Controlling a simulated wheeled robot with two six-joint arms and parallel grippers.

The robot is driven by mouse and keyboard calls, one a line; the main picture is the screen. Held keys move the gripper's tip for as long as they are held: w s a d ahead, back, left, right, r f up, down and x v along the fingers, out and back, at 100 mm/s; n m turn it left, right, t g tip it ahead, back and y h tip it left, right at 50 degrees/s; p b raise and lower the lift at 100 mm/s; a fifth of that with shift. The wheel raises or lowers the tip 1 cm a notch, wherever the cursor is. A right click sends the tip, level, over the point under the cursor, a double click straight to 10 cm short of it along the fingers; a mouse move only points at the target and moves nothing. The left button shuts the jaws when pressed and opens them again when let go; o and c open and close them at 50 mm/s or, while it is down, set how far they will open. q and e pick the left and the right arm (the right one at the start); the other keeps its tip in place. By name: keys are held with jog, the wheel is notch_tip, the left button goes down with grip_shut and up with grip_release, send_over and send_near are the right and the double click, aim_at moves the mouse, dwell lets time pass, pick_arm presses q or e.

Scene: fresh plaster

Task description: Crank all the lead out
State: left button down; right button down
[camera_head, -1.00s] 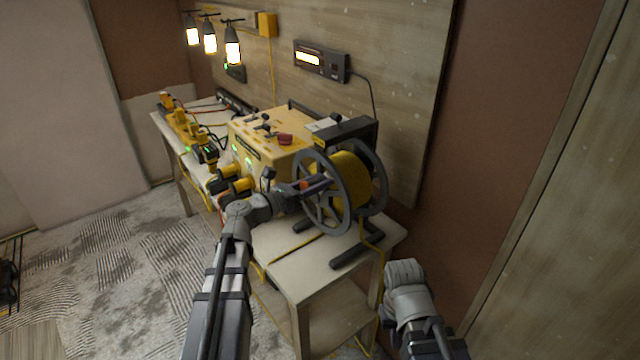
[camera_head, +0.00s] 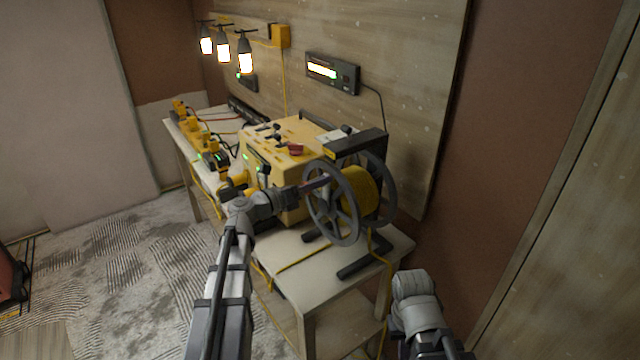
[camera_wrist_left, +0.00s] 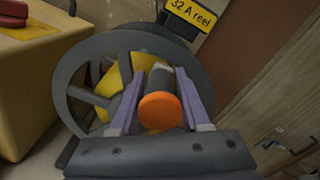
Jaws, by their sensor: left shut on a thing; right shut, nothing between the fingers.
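A cable reel with grey spoked wheels (camera_head: 332,231) stands on the near end of the table. Yellow lead (camera_head: 357,194) is wound on its drum. My left gripper (camera_head: 319,183) is at the upper left of the near wheel. In the left wrist view, its purple fingers (camera_wrist_left: 160,107) are shut on a dark crank handle with an orange end (camera_wrist_left: 160,111), in front of the wheel. Yellow lead also runs from the reel across the tabletop and down its front. My right wrist shows at the lower right, but its gripper fingers are hidden.
A yellow box (camera_head: 292,135) with levers and a red button stands left of the reel. A meter (camera_head: 332,73) with a lit display hangs on the wall. Lit lamps (camera_head: 245,58) hang at the back left. Carpeted floor (camera_head: 120,240) is clear left of the table (camera_head: 300,270).

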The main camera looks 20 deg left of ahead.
pick_arm(q)
jog(key=shift+w+a, duration=0.1)
jog(key=shift+a, duration=0.1)
jog(key=c, duration=0.6)
grip_release()
jog(key=shift+a+f, duration=0.1)
jog(key=shift+f, duration=0.05)
jog(key=v, duration=0.7)
jog(key=shift+s+a, duration=0.2)
jog(key=shift+s, duration=0.1)
